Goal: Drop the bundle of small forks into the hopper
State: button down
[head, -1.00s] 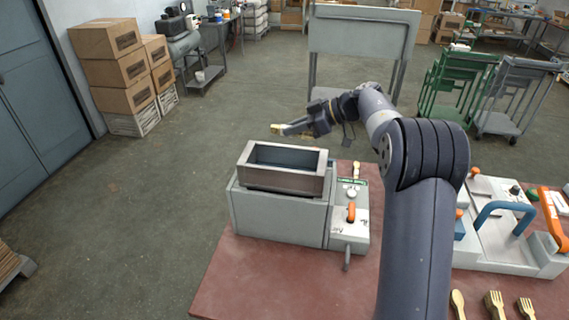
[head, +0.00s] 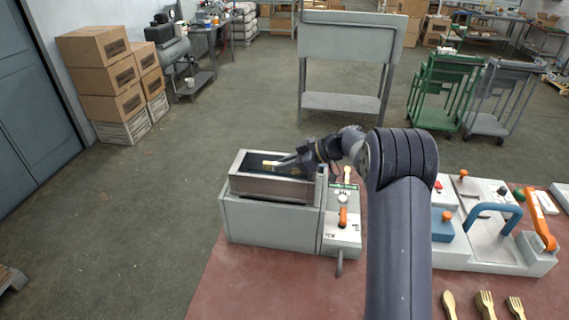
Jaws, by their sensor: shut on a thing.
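The hopper (head: 252,187) is the open metal box on top of the grey machine (head: 268,223), left of centre in the head view. My gripper (head: 277,164) reaches in from the right over the hopper's opening. It is shut on the bundle of small forks (head: 268,163), a small pale-yellow piece at the jaw tips. The bundle shows against the hopper's dark inside. I cannot tell how far above or inside the opening it hangs. The jaws and my wrist hide part of the hopper's right end.
A control panel with an orange lever (head: 343,218) is on the machine's right. A second machine with a blue handle (head: 492,212) stands at the right. A wooden spoon (head: 449,303) and two forks (head: 486,303) lie on the red table (head: 292,285) in front.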

jog(key=shift+f, duration=0.2)
jog(key=shift+f+p, duration=0.3)
jog(key=shift+f, duration=0.15)
jog(key=c, duration=1.4)
grip_release()
jog(key=shift+c, duration=0.2)
jog(key=shift+r, duration=0.15)
jog(key=shift+r+b, duration=0.3)
jog(key=shift+b, duration=0.1)
jog(key=b+v, duration=0.2)
jog(key=v, duration=1)
jog(key=shift+r, duration=0.2)
